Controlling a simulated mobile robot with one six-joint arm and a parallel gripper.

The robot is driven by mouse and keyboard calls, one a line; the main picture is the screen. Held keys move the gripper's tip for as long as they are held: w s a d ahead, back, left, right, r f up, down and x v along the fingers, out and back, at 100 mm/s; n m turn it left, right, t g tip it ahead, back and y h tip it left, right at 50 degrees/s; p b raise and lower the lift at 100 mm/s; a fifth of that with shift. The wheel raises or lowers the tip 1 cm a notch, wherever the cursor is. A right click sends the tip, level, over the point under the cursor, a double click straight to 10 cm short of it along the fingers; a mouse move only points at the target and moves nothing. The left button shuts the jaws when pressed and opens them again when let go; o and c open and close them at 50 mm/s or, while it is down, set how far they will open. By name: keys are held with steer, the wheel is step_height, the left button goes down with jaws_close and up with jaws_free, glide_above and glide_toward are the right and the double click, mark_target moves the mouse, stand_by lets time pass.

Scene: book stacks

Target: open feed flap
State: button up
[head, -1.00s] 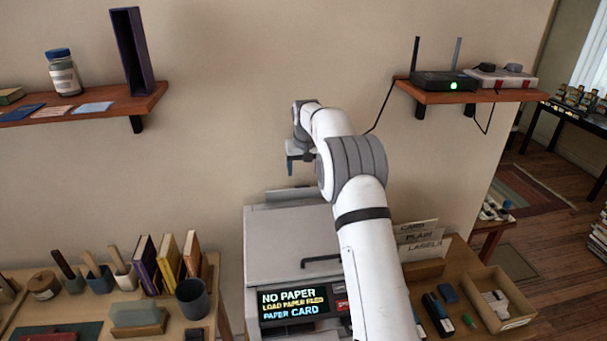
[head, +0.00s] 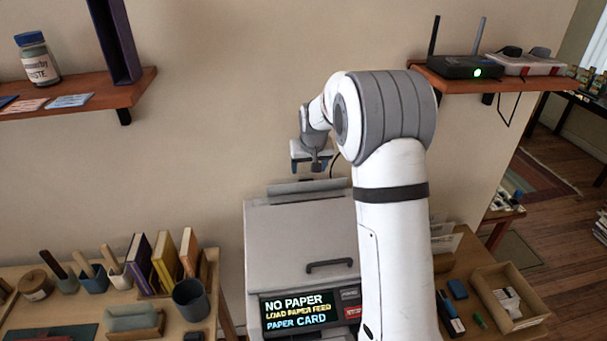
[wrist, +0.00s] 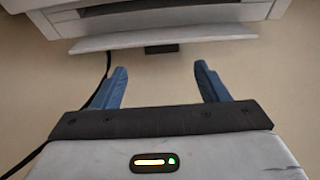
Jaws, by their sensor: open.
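The grey printer (head: 290,235) stands against the wall, its display reading "NO PAPER, LOAD PAPER FEED, PAPER CARD". A narrow pale panel that looks like the feed flap (head: 306,187) runs along its back top edge. In the wrist view the flap (wrist: 160,38) lies across the top, with a small dark tab at its middle edge. My gripper (head: 309,170) is just above and behind the flap in the head view. In the wrist view my gripper (wrist: 161,67) is open and empty, its blue fingers pointing toward the flap on either side of the tab, apparently not touching.
A router (head: 465,68) sits on the right wall shelf (head: 530,83), close to my arm. A black cable hangs by the wall near my gripper. A desk with books (head: 165,262) and a cup (head: 190,299) stands left; an open box (head: 510,295) is right of the printer.

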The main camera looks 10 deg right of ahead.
mark_target(306, 180)
steer(key=p+x, duration=0.1)
steer(key=x, duration=0.5)
steer(key=shift+w+a+f+p, duration=0.1)
steer(key=shift+w+f+p, duration=0.05)
steer(key=shift+f+p, duration=0.25)
steer(key=shift+c, duration=0.2)
